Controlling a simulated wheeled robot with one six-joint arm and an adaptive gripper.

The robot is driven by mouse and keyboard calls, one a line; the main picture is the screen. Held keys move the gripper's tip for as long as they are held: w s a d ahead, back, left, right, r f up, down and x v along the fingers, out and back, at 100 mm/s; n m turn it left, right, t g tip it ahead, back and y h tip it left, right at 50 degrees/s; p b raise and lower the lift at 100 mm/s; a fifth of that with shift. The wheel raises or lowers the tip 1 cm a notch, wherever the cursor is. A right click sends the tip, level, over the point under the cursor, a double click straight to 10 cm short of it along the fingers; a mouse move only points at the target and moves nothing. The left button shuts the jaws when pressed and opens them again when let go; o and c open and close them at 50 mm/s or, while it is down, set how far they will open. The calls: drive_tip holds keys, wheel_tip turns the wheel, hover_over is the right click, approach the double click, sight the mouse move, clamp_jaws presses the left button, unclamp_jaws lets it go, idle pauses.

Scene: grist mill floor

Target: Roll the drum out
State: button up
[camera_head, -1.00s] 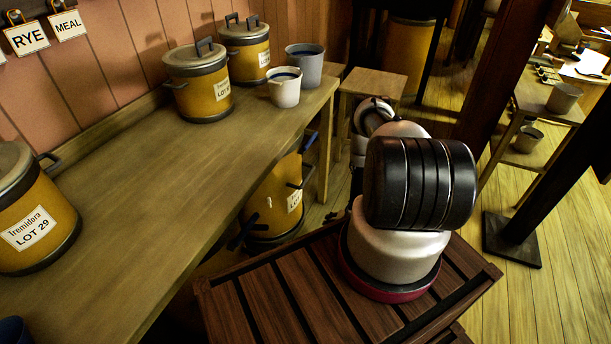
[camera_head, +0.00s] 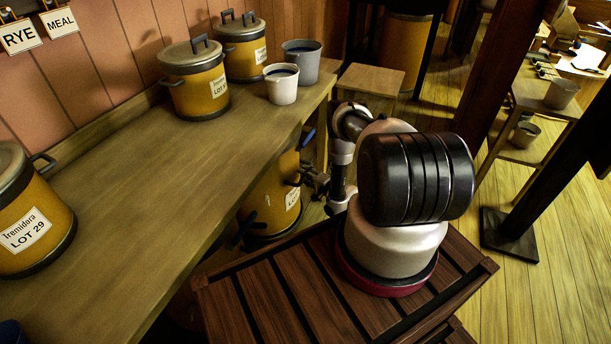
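A yellow drum (camera_head: 270,205) with a white label stands on the floor under the wooden counter, its top partly hidden by the counter edge. Dark handles or bars stick out at its side and lower left, and a blue handle (camera_head: 306,139) shows near its top. My gripper (camera_head: 314,181) is low, at the right side of the drum, beside a dark side handle. It is small and dark here, and I cannot tell whether its fingers are open or touch the drum. My own arm's large joint hides part of the floor on the right.
The counter (camera_head: 130,210) carries several lidded yellow pots, a white mug (camera_head: 281,84) and a grey bucket (camera_head: 301,60). A small wooden stool (camera_head: 371,79) stands behind my arm. A dark post with a footplate (camera_head: 508,236) stands at right. Open plank floor lies beyond it.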

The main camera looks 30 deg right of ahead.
drive_tip(key=shift+w, duration=0.25)
drive_tip(key=shift+a, duration=0.1)
clamp_jaws()
drive_tip(key=shift+s+f, duration=0.1)
drive_tip(key=shift+s, duration=0.05)
